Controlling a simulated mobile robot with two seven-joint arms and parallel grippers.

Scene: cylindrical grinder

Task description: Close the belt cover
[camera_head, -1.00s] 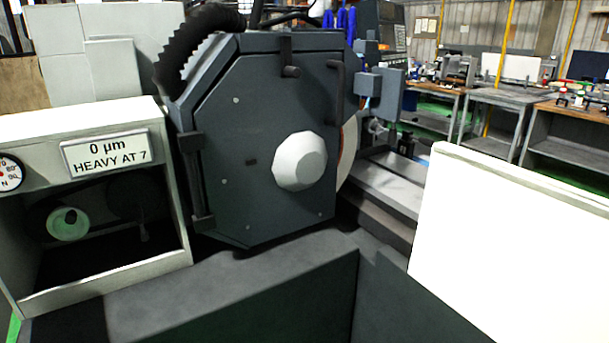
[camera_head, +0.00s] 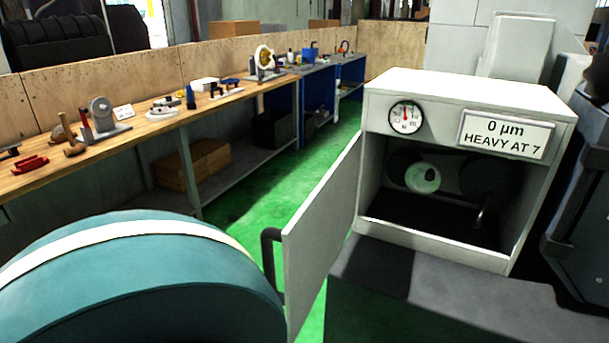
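The belt cover (camera_head: 322,232) is a pale grey door panel, swung open on the left side of a white-grey housing (camera_head: 470,91). A dark bar handle (camera_head: 271,260) is on its left face. The housing is open at the front. Inside it are a pale round pulley (camera_head: 422,178) and darker parts in shadow. A gauge (camera_head: 405,117) and a sign reading "0 µm HEAVY AT 7" are above the opening. Neither of my grippers is in view.
A large teal rounded body with a white stripe (camera_head: 130,275) fills the lower left, close to the handle. A wooden workbench (camera_head: 150,128) with several tools runs along the back left. Green floor (camera_head: 265,195) is clear between. The dark grinder body (camera_head: 585,215) is at right.

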